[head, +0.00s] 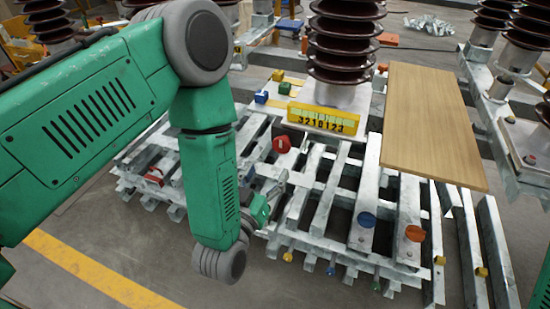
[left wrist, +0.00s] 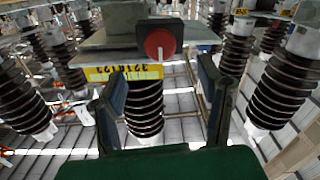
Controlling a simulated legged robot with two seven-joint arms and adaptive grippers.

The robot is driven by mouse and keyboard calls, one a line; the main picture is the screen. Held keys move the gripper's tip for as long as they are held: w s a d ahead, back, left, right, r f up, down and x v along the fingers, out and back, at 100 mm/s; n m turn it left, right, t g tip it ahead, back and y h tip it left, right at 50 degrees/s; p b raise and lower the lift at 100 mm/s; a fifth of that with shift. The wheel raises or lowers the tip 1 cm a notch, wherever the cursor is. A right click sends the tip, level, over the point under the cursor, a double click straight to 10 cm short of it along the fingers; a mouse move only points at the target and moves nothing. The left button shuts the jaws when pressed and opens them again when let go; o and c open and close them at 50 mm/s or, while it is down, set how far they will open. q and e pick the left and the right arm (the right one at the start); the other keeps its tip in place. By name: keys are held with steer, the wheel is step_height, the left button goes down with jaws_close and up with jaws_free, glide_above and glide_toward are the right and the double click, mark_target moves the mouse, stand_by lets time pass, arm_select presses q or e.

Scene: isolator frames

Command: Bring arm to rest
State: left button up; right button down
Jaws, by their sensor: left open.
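My left arm comes in from the left in the head view and bends down. My left gripper (head: 272,200) is small there, partly hidden by my wrist, and sits above the grey metal frame (head: 330,190). In the left wrist view its two fingers stand apart, with nothing held in the left gripper (left wrist: 162,80). The red knob (head: 281,145) is beyond the gripper on the frame. It also shows in the left wrist view as a red round knob (left wrist: 160,43) on a dark block, apart from the fingers. My right gripper is not in view.
A yellow number plate (head: 323,120) is fixed below a brown ribbed insulator (head: 343,45). A wooden board (head: 430,125) lies across the frame at right. A blue knob (head: 366,219) and an orange knob (head: 414,233) sit near the frame's front. Floor with a yellow line (head: 95,280) is clear at lower left.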

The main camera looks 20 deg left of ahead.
arm_select(q)
steer(key=shift+s, duration=0.8)
steer(key=s+a+f+m+g, duration=0.1)
steer(key=s+a+f+g, duration=0.2)
steer(key=s+f+g, duration=0.3)
steer(key=s+a+f+m+g, duration=0.1)
steer(key=s+a+f+g, duration=0.3)
steer(key=f, duration=0.4)
steer(key=s+a+f+g, duration=0.1)
steer(key=s+a+g, duration=0.1)
steer(key=s, duration=0.5)
steer(key=s+a+f+g, duration=0.2)
steer(key=s+g, duration=0.3)
steer(key=s, duration=0.3)
steer(key=shift+y, duration=0.3)
